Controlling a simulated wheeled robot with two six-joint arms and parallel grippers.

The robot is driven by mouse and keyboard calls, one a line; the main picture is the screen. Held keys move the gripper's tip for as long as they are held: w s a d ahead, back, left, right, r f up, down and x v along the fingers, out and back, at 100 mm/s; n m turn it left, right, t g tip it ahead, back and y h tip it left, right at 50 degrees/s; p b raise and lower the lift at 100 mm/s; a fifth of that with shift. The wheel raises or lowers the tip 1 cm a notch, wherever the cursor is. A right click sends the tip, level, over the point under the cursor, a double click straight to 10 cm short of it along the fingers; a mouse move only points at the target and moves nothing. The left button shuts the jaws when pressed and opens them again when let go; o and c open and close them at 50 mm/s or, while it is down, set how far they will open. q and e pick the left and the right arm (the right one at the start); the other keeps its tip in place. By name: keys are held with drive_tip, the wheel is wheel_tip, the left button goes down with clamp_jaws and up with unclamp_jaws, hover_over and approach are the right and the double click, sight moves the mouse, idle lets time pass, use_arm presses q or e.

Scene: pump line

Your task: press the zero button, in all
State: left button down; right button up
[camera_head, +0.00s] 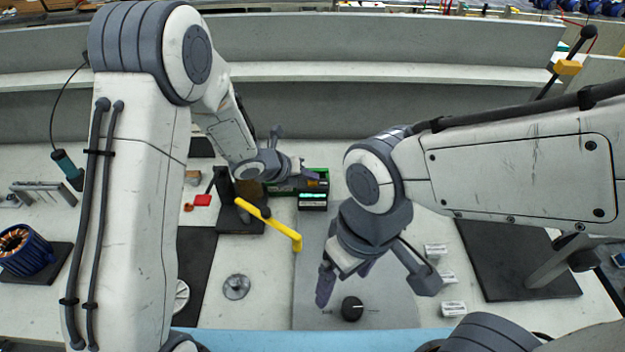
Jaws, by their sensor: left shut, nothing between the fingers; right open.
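A small green and black instrument with a lit greenish display (313,199) stands at the middle back of the bench. A small orange-yellow patch shows on its upper part. I cannot make out which part is the zero button. My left gripper (312,174) is shut and empty, with its tips at the top edge of the instrument, partly covering it. I cannot tell whether they touch. My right gripper (376,287) is open and empty, over the grey plate (310,270), with a black knob (352,308) just below it in the picture.
A black stand (240,220) with a yellow lever (270,222) is left of the instrument. Red pieces (203,200) lie farther left. Small white labelled blocks (453,308) and a black mat (520,270) lie right. A blue-cased copper coil (25,250) stands far left.

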sight(310, 184)
use_arm(q)
drive_tip(key=shift+r, duration=0.1)
drive_tip(key=shift+r+p, duration=0.55)
drive_tip(key=shift+r, duration=0.15)
drive_tip(key=shift+r, duration=0.1)
wheel_tip(310, 184, up, 5)
drive_tip(key=p, duration=0.4)
idle(0.5)
